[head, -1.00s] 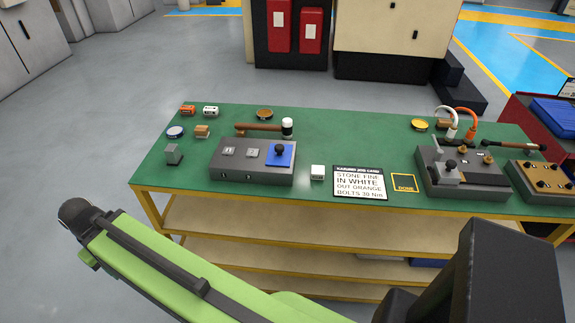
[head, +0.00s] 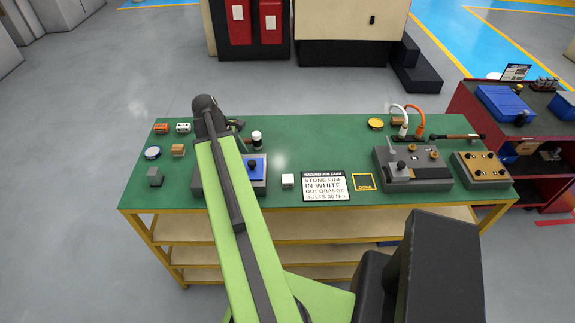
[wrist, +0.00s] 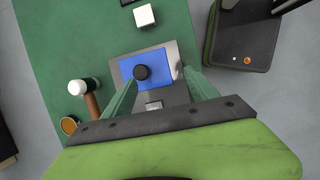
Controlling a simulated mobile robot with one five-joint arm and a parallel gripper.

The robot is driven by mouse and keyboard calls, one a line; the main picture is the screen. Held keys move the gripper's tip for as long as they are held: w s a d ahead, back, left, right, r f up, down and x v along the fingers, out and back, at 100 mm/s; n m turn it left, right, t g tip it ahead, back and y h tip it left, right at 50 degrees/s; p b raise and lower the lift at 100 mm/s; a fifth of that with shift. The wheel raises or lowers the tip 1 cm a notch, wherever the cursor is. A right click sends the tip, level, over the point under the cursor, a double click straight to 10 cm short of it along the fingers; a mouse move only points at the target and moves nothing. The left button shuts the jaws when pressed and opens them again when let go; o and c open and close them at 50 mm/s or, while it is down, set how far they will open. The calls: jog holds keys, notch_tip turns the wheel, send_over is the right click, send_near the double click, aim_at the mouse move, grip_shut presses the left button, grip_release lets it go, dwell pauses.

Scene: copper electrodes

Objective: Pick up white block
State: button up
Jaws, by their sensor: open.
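The white block (head: 288,180) sits on the green table, right of the grey box with the blue pad and left of the job card. It also shows near the top of the wrist view (wrist: 144,15). My gripper (wrist: 160,77) is open and empty, its two fingers apart above the grey box (wrist: 180,55). The black knob (wrist: 141,72) on the blue pad appears between or below the fingertips; I cannot tell the height gap. The block is beyond the fingertips, apart from them.
A hammer (head: 257,138) lies behind the grey box, partly hidden by my arm. The job card (head: 325,186) and a yellow-framed square (head: 363,182) lie right of the block. A grey fixture (head: 398,172) stands farther right. Small blocks and discs stand at the left.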

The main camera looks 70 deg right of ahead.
jog(key=s+d+r+p, duration=0.1)
jog(key=s+d+r, duration=0.2)
jog(key=s+d, duration=0.3)
jog(key=b, duration=1.2)
send_over(286, 178)
jog(key=w+a, duration=0.1)
jog(key=w, duration=0.1)
jog(key=shift+n+g, duration=0.3)
jog(key=f, duration=1.1)
jog(key=shift+w+a+f, duration=0.1)
jog(key=shift+a+f, duration=0.1)
jog(key=shift+f, duration=0.2)
jog(key=shift+d, duration=0.1)
jog(key=b+x, duration=0.4)
jog(key=x, duration=0.1)
jog(key=shift+s+f, duration=0.1)
jog(key=shift+s, duration=0.15)
jog(key=shift+r, duration=0.2)
grip_shut()
